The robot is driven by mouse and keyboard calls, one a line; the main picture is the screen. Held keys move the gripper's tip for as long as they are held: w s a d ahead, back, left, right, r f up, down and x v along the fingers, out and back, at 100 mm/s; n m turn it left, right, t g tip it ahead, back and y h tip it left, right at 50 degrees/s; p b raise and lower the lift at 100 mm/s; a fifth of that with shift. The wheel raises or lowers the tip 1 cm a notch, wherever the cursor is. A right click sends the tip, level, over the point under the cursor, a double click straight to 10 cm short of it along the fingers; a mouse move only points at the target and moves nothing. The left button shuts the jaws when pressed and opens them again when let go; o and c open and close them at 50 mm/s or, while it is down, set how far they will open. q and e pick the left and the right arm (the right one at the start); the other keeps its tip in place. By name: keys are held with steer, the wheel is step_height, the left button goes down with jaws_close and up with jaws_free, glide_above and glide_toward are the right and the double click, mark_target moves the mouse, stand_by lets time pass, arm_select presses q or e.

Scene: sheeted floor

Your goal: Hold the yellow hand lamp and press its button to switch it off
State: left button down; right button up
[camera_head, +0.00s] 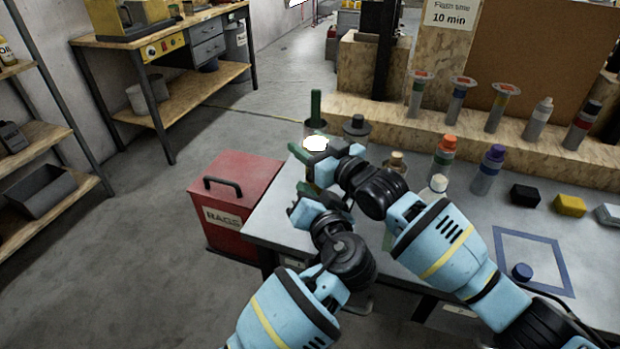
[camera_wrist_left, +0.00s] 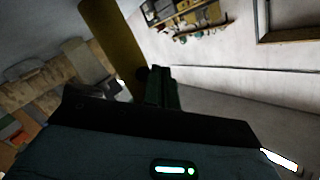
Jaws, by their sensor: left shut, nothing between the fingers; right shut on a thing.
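The yellow hand lamp (camera_wrist_left: 113,45) shows in the left wrist view as a slanted, dim yellow cylinder. In the head view its lit end is a bright white spot (camera_head: 315,143) at my right gripper (camera_head: 312,162), which is shut on the lamp and hides most of its body. My left gripper (camera_head: 303,191) is just below the right one, shut and empty. In the left wrist view its dark fingertips (camera_wrist_left: 160,75) are close beside the lamp, near a small dark spot on its side. I cannot tell whether they touch it.
Both grippers are over the left end of the grey table (camera_head: 275,222). Bottles, a dark-capped container (camera_head: 356,128) and a green-handled item (camera_head: 316,105) stand behind and right. A red bin (camera_head: 235,200) is left of the table. Open floor lies further left.

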arm_select(q)
steer(key=shift+w+d, duration=0.1)
steer(key=shift+w, duration=0.1)
stand_by(0.7)
steer(key=shift+w, duration=0.2)
steer(key=shift+w+d, duration=0.15)
steer(key=shift+w, duration=0.1)
stand_by(0.6)
steer(key=shift+w, duration=0.5)
stand_by(0.7)
steer(key=shift+s, duration=0.1)
steer(key=shift+s+a, duration=0.55)
steer(key=shift+s, duration=0.35)
